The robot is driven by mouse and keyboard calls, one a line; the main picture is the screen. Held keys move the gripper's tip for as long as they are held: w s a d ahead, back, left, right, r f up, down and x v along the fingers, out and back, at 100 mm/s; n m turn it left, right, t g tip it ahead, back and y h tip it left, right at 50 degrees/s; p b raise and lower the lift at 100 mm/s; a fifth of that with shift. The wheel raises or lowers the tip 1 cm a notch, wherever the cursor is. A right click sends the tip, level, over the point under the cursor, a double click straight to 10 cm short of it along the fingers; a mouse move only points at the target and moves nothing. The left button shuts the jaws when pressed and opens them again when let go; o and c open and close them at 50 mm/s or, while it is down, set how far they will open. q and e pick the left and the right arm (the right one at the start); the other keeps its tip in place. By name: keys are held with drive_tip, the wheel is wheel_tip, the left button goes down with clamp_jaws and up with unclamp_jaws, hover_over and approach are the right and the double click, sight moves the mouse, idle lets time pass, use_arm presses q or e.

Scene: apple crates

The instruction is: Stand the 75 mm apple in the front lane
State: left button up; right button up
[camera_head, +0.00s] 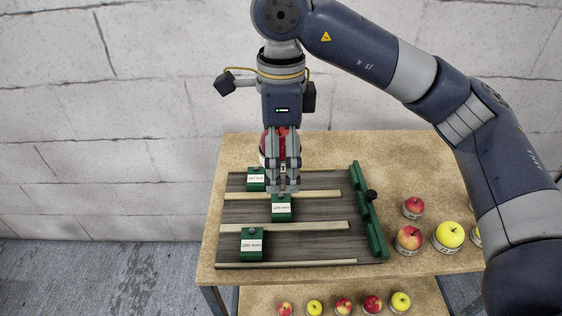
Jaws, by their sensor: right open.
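My right gripper (283,188) points straight down over the back part of the lane board (320,210). Its jaws are open, with the fingertips near the back light strip. A red apple (267,146) in a pale ring is partly hidden behind the gripper; I cannot tell whether they touch. The front lane (315,248) lies between the two nearer light strips and holds a labelled green block (250,244) at its left, with no apple. Which apple is 75 mm cannot be read. My left gripper is not in view.
Green blocks stand in the back lane (256,179) and middle lane (281,208). A green end piece (377,238) with a black knob (371,195) closes the right side. A small red apple (413,206), a red-yellow apple (408,238) and a yellow apple (449,235) stand right; several more are below.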

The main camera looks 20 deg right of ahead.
drive_tip(key=c, duration=1.8)
drive_tip(key=shift+d+f+n, duration=0.35)
drive_tip(key=shift+f+n, duration=0.3)
drive_tip(key=shift+n, duration=0.55)
drive_tip(key=s+d+f+n, duration=0.1)
drive_tip(key=f+n, duration=0.2)
drive_tip(key=n, duration=0.3)
drive_tip(key=s+d+f+n, duration=0.1)
drive_tip(key=d+f+n, duration=0.1)
drive_tip(key=n, duration=0.4)
drive_tip(key=s+d+f+n, duration=0.1)
drive_tip(key=s+f+n, duration=0.1)
drive_tip(key=f+n, duration=0.3)
drive_tip(key=shift+d+n, duration=0.4)
drive_tip(key=shift+n, duration=0.5)
